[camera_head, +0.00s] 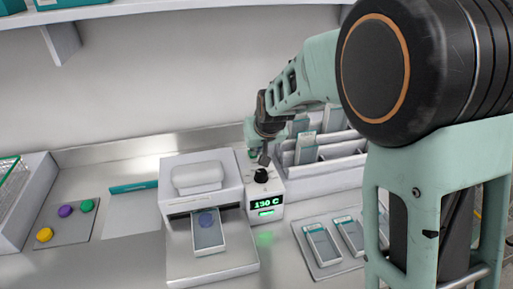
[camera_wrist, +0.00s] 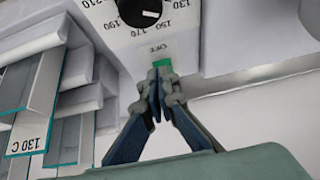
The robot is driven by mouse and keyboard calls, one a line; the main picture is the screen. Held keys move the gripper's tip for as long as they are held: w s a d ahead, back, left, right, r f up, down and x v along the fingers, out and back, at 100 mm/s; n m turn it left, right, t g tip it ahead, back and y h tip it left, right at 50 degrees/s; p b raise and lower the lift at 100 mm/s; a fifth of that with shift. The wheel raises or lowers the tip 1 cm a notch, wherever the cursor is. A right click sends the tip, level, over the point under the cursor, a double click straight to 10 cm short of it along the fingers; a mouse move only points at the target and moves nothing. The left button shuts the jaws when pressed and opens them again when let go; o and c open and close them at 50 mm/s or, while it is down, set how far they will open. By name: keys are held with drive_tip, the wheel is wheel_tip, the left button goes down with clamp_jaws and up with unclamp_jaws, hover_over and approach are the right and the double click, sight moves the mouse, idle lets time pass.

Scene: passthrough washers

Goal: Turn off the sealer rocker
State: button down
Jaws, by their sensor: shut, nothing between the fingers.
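The sealer (camera_head: 205,178) is a white machine on the bench, with a display reading 130 C and a black dial (camera_head: 261,175), which also shows in the wrist view (camera_wrist: 140,8). The sealer rocker (camera_wrist: 162,64) shows as a small green piece below an OFF label in the wrist view; I cannot make it out in the head view. My gripper (camera_head: 264,159) is above the sealer's control part, behind the dial. In the wrist view its fingertips (camera_wrist: 159,88) are together and empty, close to the rocker. I cannot tell if they touch it.
A clear-windowed pouch (camera_head: 208,238) lies at the sealer's front. A rack (camera_head: 330,153) with upright pouches stands right of the sealer, close to my gripper. A tray (camera_head: 325,268) with pouches lies front right. Colored caps (camera_head: 65,211) sit at left. A shelf (camera_head: 190,8) hangs above.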

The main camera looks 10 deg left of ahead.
drive_tip(key=shift+s+d+f+t+b, duration=0.15)
drive_tip(key=shift+f+t+b, duration=0.5)
drive_tip(key=shift+b, duration=1.75)
drive_tip(key=f+b, duration=0.1)
drive_tip(key=b, duration=0.1)
drive_tip(key=shift+s+d+y+b, duration=0.1)
drive_tip(key=shift+s+y+b, duration=0.2)
drive_tip(key=shift+s+b, duration=0.05)
drive_tip(key=shift+r, duration=0.25)
drive_tip(key=shift+r+p, duration=0.6)
drive_tip(key=shift+r, duration=0.1)
